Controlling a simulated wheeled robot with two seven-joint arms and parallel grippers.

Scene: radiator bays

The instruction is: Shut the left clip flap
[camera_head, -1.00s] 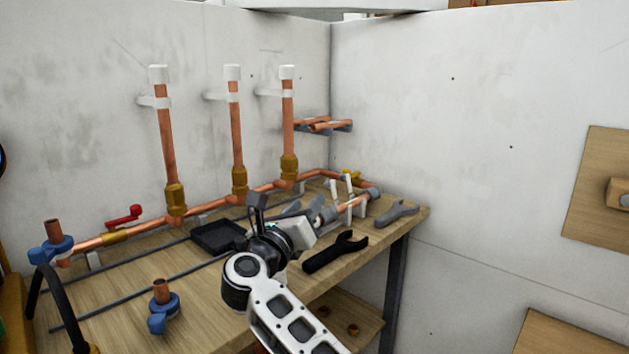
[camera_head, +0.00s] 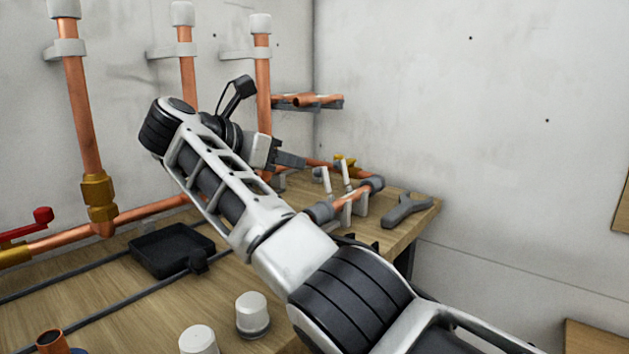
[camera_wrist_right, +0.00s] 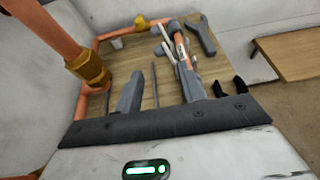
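Two white pipe clips hold a short copper pipe (camera_head: 350,199) at the bench's right end. The left clip flap (camera_head: 326,179) and the right clip flap (camera_head: 346,174) both stand up above the pipe, so both look open. In the right wrist view the clips (camera_wrist_right: 170,52) show beyond the fingertips, partly overlapped by one finger. My right gripper (camera_head: 292,160) is raised at the upper left of the clips and apart from them. In the wrist view its two grey fingers (camera_wrist_right: 158,74) are spread with nothing between them. My left gripper is not in view.
Upright copper pipes with brass fittings (camera_head: 98,196) stand close left of my right arm. A grey wrench (camera_head: 408,209) lies right of the clips. A black tray (camera_head: 172,249) and white caps (camera_head: 252,313) are on the bench. Pipes rest on a wall bracket (camera_head: 309,101) behind.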

